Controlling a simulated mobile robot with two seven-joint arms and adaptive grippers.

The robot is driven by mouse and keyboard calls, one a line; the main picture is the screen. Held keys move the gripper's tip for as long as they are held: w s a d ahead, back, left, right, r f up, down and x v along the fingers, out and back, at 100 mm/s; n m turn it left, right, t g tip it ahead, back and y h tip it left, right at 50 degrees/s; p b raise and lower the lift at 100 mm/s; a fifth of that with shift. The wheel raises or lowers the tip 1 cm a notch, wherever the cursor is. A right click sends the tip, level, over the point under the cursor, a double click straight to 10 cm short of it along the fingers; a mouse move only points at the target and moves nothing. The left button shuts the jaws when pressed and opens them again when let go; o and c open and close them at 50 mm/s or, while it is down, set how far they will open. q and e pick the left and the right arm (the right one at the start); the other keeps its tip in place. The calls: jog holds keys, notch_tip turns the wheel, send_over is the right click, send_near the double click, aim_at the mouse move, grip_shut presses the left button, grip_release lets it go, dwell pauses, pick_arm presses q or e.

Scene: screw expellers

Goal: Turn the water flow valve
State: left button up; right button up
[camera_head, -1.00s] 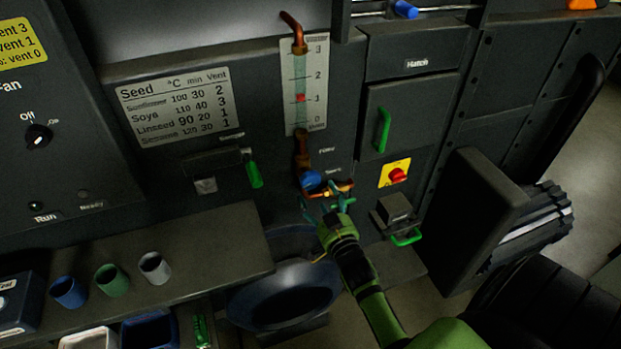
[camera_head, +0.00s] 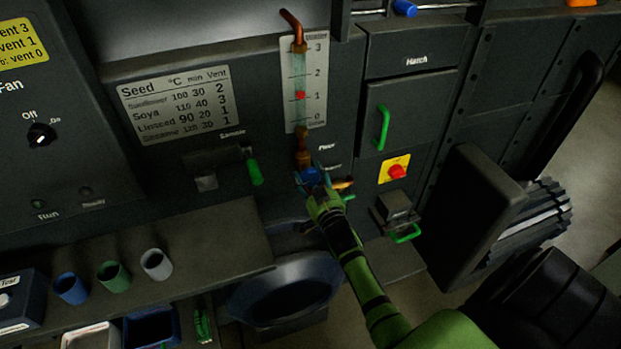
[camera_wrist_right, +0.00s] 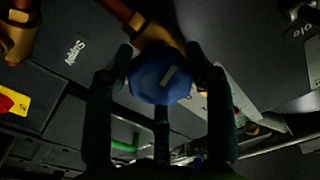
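The blue valve knob (camera_head: 309,177) is on the copper pipe below the flow gauge. The gauge (camera_head: 301,84) has a red float near the 1 mark. My right gripper (camera_head: 322,189) is at the knob, with its fingers overlapping the knob's lower right side. In the right wrist view, the blue knob (camera_wrist_right: 160,76) with a pale bar mark sits between the fingertips of the right gripper (camera_wrist_right: 160,60), one at each side and one below. I cannot tell whether the fingertips touch it. My left gripper is out of view.
A red switch (camera_head: 396,171) on a yellow plate and green handles are nearby. A dark bowl (camera_head: 285,289) is below, and several cups stand on the left shelf.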

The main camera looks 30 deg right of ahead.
jog(key=shift+f, duration=0.25)
jog(key=shift+n, duration=0.4)
jog(key=n, duration=0.3)
jog(key=shift+s+f+n+b, duration=0.2)
jog(key=shift+n+b, duration=0.1)
jog(key=shift+n, duration=0.1)
jog(key=n+b, duration=0.1)
jog(key=n, duration=0.5)
jog(key=shift+d, duration=0.1)
jog(key=o, duration=1.2)
jog(key=shift+c, duration=0.2)
jog(key=shift+w+d+r, duration=0.1)
jog(key=shift+r, duration=0.05)
